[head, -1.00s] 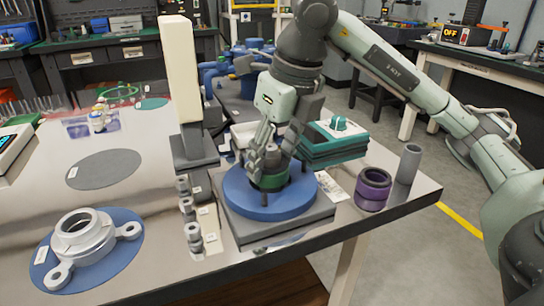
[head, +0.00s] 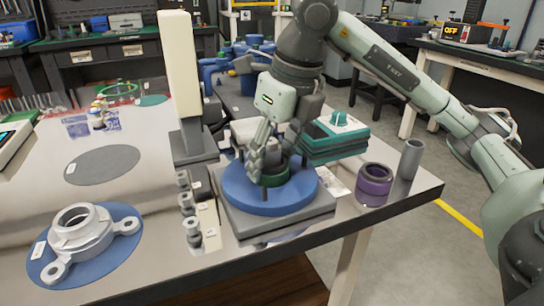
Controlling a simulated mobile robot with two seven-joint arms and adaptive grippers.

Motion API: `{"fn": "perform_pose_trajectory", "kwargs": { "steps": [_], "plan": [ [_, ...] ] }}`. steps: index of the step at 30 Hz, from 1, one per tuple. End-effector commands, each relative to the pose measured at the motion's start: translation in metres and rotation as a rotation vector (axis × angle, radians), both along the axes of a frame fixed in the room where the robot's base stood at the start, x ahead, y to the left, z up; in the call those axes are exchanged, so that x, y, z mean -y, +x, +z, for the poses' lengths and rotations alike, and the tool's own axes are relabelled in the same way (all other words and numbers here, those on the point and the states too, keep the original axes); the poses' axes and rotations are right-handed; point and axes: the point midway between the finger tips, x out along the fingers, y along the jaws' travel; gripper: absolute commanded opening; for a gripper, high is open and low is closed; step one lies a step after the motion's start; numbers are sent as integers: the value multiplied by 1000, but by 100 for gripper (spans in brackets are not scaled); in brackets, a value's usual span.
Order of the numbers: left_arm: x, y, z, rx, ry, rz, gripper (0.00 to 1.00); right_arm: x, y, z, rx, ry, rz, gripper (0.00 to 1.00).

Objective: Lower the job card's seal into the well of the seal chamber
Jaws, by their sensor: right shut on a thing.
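The seal chamber is a blue round body (head: 240,196) on a grey square base (head: 312,216) near the front edge of the table. A dark green ring seal (head: 275,180) stands upright at the chamber's middle. How deep it sits in the well cannot be told. My right gripper (head: 256,162) comes down from above and is shut on the ring's left side. Its fingers hide part of the ring and the well. My left gripper is not in view.
A grey cylinder (head: 410,160) stands beside the purple ring. Teal cases (head: 335,142) lie behind the chamber. A tall cream column (head: 178,75) and small metal fittings (head: 192,230) stand left. A silver flanged housing (head: 82,232) rests on a blue mat at front left.

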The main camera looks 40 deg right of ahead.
Motion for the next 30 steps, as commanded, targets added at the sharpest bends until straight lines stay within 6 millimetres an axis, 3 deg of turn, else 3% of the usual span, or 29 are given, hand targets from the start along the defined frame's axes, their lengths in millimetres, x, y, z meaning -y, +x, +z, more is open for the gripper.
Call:
{"fn": "perform_pose_trajectory", "kwargs": {
  "steps": [9,10,15,30],
  "plan": [
    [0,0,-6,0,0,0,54,0,0,-7,1,0,0,15],
    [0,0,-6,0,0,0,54,0,0,-6,1,0,0,52],
    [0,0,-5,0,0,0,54,0,0,-6,0,0,0,74],
    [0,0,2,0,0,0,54,0,0,2,0,0,0,75]
  ]
}}
